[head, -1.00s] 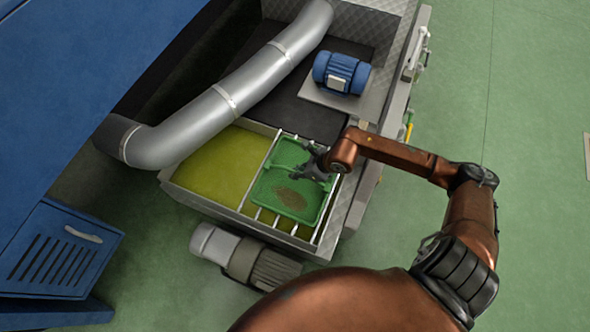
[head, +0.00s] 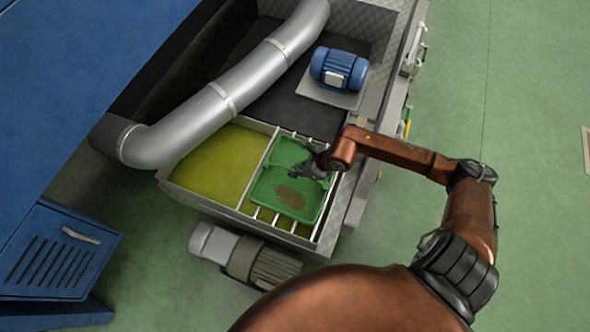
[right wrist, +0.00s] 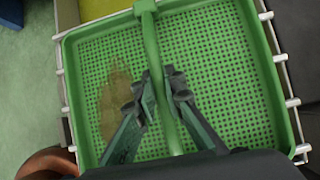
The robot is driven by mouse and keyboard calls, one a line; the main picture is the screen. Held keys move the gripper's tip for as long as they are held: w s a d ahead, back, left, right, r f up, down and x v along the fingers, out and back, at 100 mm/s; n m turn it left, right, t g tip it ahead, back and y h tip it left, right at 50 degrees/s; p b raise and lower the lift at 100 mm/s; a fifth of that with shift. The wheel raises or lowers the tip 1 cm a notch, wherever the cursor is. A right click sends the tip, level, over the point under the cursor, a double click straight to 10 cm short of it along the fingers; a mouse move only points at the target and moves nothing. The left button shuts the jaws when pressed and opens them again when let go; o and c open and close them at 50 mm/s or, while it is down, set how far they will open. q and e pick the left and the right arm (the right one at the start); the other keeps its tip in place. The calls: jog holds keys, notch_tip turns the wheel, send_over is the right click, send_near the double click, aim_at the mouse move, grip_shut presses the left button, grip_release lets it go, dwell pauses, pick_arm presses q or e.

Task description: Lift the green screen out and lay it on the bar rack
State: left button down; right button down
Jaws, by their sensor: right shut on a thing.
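The green screen (head: 287,208) is a shallow perforated tray with a brown smear of residue on its mesh. A green handle bar (right wrist: 150,45) runs across it in the right wrist view. My right gripper (head: 316,168) is shut on that handle, and its fingers (right wrist: 163,98) close around the bar. The screen is over the bar rack (head: 258,212), whose pale bars stick out past its edges. I cannot tell whether the screen rests on the bars or hangs just above them. My left gripper is not in view.
A tank of yellow-green liquid (head: 215,165) lies left of the screen. A thick grey pipe (head: 230,95) crosses above the machine. A blue motor (head: 338,70) sits behind, and a grey motor (head: 245,257) stands in front. A blue cabinet (head: 58,250) is at left.

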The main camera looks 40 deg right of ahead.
jog(key=shift+f, duration=0.2)
jog(key=c, duration=1.9)
grip_release()
jog(key=shift+c, duration=0.2)
jog(key=shift+f, duration=0.1)
jog(key=v, duration=1.2)
